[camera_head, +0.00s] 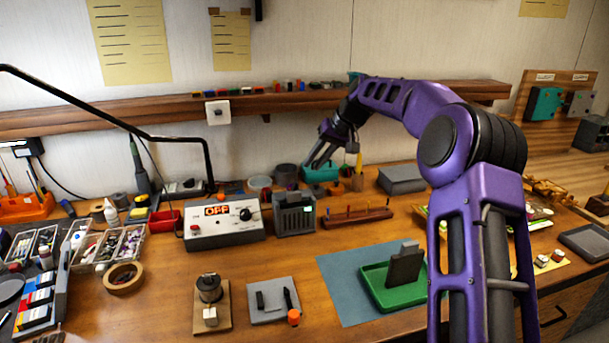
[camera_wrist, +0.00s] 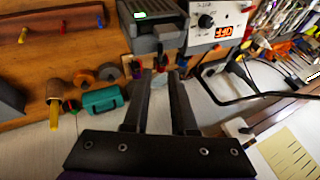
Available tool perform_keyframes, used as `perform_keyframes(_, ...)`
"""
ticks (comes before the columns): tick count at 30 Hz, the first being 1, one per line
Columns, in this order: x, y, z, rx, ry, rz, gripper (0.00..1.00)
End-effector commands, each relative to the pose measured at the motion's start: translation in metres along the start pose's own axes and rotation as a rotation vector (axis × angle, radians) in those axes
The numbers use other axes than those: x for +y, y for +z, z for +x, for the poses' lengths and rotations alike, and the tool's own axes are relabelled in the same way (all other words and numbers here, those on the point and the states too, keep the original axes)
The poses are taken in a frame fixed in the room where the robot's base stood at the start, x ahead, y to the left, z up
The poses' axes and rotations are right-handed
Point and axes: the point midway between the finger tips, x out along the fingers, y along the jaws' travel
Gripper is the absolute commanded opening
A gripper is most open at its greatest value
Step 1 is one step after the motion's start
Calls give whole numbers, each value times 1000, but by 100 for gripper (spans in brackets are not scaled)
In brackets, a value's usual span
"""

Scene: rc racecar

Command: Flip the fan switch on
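A small white square plate with a dark knob or toggle (camera_head: 218,112) is on the front of the wall shelf. It looks like a switch, but no label is readable; its position cannot be told. A white plate, likely the same one, shows in the wrist view (camera_wrist: 238,128). A grey slotted box (camera_head: 294,220), possibly the fan unit, stands on the bench with a small green-lit spot. My gripper (camera_head: 318,160) is above the back of the bench, right of the plate and apart from it. In the wrist view my gripper (camera_wrist: 160,80) has its fingers apart, with nothing between them.
A white control box (camera_head: 225,232) reading OFF stands left of the grey box. A teal object (camera_head: 320,172) and several small pots sit below my gripper. A black lamp arm (camera_head: 110,115) crosses in front of the shelf (camera_head: 120,122) on the left.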

Motion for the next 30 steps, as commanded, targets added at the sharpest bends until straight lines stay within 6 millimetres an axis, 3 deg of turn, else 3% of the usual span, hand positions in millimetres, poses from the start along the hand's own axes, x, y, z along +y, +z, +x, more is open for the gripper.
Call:
perform_keyframes(6,0,-1,-50,4,2,-1,25)
perform_keyframes(12,0,-1,-75,2,1,0,25)
perform_keyframes(26,0,-1,-81,2,7,-6,25)
perform_keyframes(30,-5,-9,-80,34,107,-85,25)
